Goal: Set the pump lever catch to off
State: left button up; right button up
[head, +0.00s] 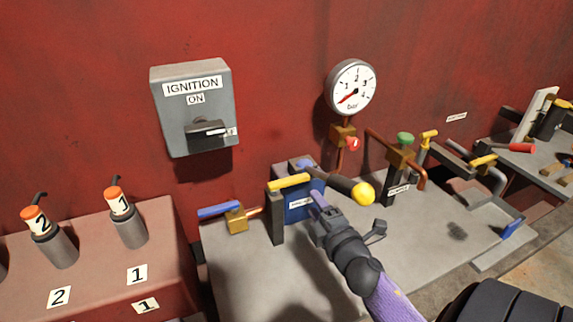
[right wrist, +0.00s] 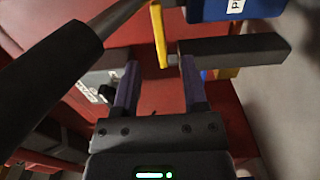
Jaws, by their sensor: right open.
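The pump is a blue box (head: 303,207) with a white label; it also shows in the right wrist view (right wrist: 206,9). Its dark lever (head: 335,183) ends in a yellow ball (head: 363,193). The yellow catch (head: 288,181) lies across the top of a dark post (head: 276,220) beside the box. In the right wrist view the catch (right wrist: 159,35) is a thin yellow bar at the end of the post (right wrist: 235,51). My right gripper (head: 318,203) is open and close to the box. Its fingers (right wrist: 160,82) are spread, with the catch's end just ahead between them. My left gripper is out of view.
A blue-handled brass valve (head: 236,218) stands left of the post. A gauge (head: 350,88) and pipes with a green knob (head: 405,139) stand behind, on the right. An ignition box (head: 194,110) hangs on the red wall. The bench front is fairly clear.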

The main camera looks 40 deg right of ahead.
aim_at(299, 182)
jog(key=b+x, duration=0.1)
jog(key=x, duration=0.8)
jog(key=shift+w+d, duration=0.1)
jog(key=shift+w, duration=0.25)
grip_shut()
dwell(0.9)
